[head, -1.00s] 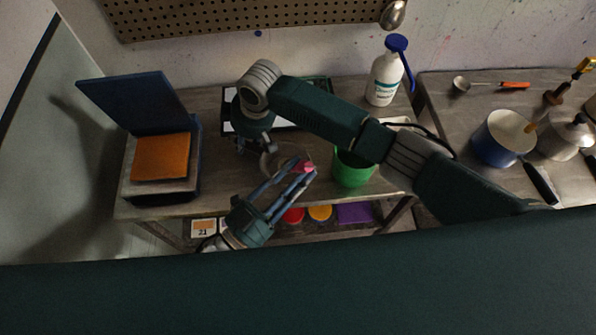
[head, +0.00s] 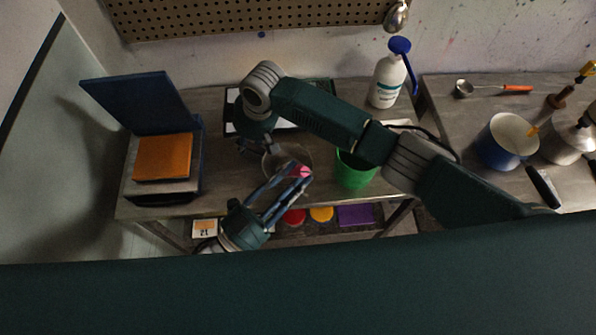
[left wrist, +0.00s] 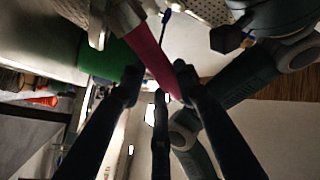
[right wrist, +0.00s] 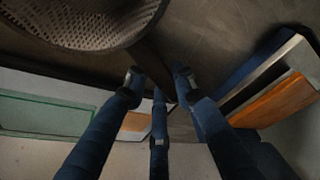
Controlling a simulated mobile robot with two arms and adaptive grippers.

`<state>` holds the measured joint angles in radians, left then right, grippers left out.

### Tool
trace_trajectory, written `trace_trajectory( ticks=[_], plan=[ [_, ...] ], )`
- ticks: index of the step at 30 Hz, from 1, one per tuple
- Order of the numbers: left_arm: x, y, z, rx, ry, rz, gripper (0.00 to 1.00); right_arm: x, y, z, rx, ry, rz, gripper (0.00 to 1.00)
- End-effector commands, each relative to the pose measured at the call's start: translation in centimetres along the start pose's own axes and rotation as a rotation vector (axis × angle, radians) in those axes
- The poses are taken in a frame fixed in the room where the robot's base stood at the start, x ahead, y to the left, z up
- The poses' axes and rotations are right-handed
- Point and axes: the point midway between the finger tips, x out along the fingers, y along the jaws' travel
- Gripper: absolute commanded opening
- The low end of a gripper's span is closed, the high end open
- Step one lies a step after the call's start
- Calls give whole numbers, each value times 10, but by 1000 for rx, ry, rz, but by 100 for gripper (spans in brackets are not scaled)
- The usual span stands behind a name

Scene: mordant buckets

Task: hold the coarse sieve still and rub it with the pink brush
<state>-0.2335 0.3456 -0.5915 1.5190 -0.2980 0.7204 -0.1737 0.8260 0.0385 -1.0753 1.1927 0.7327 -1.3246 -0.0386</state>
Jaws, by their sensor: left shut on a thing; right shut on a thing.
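The coarse sieve (head: 287,154) is a round ring over the front of the bench in the head view. The right wrist view shows its mesh (right wrist: 85,25) and dark handle (right wrist: 152,62). My right gripper (head: 252,145) is shut on the handle, left of the ring; its fingers also show in the right wrist view (right wrist: 157,78). The pink brush (left wrist: 150,55) is in my left gripper (left wrist: 157,80), which is shut on its handle. In the head view the brush (head: 303,172) is at the sieve's right front side. I cannot tell whether its bristles touch the mesh.
A green bucket (head: 354,172) stands close right of the brush. A white bottle with blue cap (head: 388,80) stands behind it. A blue-lidded box with an orange block (head: 163,157) is at the left. A blue pot (head: 500,143) is on the right bench. My right arm crosses above the bench.

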Motion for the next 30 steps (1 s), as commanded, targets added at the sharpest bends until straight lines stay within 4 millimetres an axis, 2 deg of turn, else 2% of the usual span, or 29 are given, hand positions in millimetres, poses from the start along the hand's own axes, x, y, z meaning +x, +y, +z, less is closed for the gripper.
trace_trajectory(
  ticks=[5,16,30],
  plan=[
    [2,2,1,-1,-3,1,12,0,0,0,0,1,1,7],
    [26,10,-1,0,-1,1,12,0,0,-1,0,1,1,7],
    [4,13,-8,1,0,0,12,0,0,0,0,1,1,7]
  ],
)
